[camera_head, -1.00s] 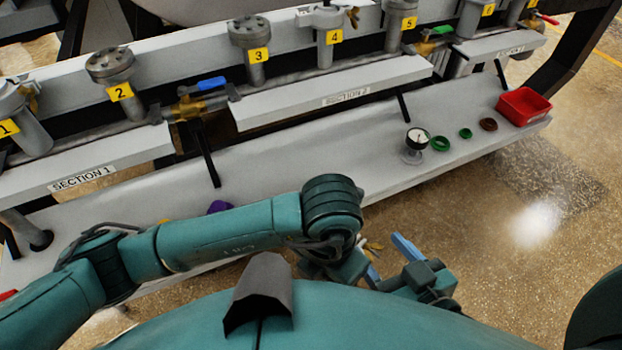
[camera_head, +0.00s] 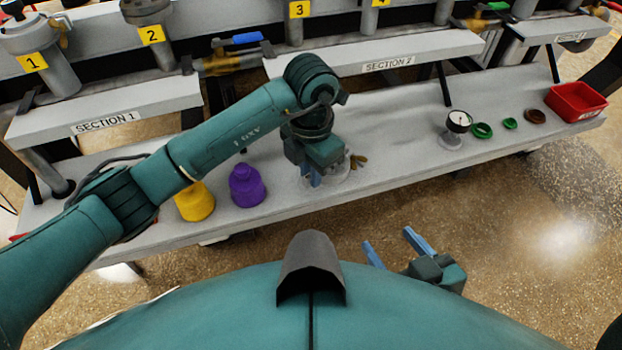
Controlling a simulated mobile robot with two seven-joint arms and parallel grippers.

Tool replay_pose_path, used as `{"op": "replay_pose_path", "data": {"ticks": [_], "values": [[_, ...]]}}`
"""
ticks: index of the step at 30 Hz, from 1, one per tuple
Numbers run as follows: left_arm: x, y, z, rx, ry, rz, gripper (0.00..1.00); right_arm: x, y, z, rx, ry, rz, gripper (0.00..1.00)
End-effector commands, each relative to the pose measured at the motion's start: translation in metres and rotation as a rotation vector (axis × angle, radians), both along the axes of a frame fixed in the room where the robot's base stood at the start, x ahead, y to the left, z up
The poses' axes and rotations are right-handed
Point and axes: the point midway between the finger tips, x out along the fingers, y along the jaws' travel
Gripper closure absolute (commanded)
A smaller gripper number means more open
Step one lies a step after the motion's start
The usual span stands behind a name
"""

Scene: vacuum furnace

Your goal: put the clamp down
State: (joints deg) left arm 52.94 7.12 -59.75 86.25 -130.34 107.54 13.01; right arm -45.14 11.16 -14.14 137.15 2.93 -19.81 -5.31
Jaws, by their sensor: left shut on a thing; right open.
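My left gripper (camera_head: 315,178) is shut on the clamp (camera_head: 343,174), a pale grey ring-like part with a brass wing nut (camera_head: 358,161) on its right. Clamp and gripper are over the lower grey shelf (camera_head: 400,150), near its middle. My wrist hides part of the clamp, and I cannot tell whether it touches the shelf. My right gripper (camera_head: 396,243) is open and empty, in front of the shelf edge and above the floor.
A purple part (camera_head: 246,187) and a yellow part (camera_head: 195,202) stand left of the clamp. To the right are a gauge (camera_head: 458,123), green rings (camera_head: 481,130), a brown ring (camera_head: 535,116) and a red bin (camera_head: 576,101). The shelf between clamp and gauge is clear.

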Motion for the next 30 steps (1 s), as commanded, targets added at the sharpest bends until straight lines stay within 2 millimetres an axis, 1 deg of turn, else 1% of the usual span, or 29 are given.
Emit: {"op": "replay_pose_path", "data": {"ticks": [1, 3, 6, 10, 14, 15, 22, 23, 30], "values": [[-0.0005, -0.0006, -0.0151, -0.001, 0.002, 0.000, 1.00, 0.0024, 0.0021, -0.0121, -0.014, -0.002, 0.010, 0.40], [-0.0007, -0.0007, -0.0213, -0.002, 0.001, -0.001, 1.00, 0.0057, 0.0048, -0.0171, -0.033, -0.002, 0.025, 0.40], [-0.0003, -0.0006, -0.0191, -0.001, -0.001, -0.001, 1.00, 0.0091, 0.0080, -0.0150, -0.042, -0.005, 0.037, 0.40], [-0.0004, -0.0003, -0.0184, -0.001, -0.001, -0.001, 1.00, 0.0089, 0.0093, -0.0123, -0.040, -0.009, 0.040, 0.40], [-0.0003, -0.0001, -0.0223, 0.001, -0.001, -0.001, 1.00, 0.0076, 0.0092, -0.0158, -0.042, -0.008, 0.042, 0.40], [-0.0003, -0.0001, -0.0219, 0.001, -0.001, 0.000, 0.83, 0.0074, 0.0093, -0.0156, -0.044, -0.006, 0.042, 0.40], [-0.0004, -0.0001, -0.0215, 0.001, -0.001, 0.000, 0.64, 0.0072, 0.0088, -0.0156, -0.046, -0.005, 0.043, 0.40], [-0.0004, -0.0001, -0.0215, 0.001, -0.001, 0.000, 0.62, 0.0072, 0.0087, -0.0156, -0.046, -0.005, 0.043, 0.40], [-0.0006, -0.0003, -0.0198, 0.000, 0.000, 0.000, 0.62, 0.0075, 0.0075, -0.0143, -0.046, -0.005, 0.039, 0.40]]}}
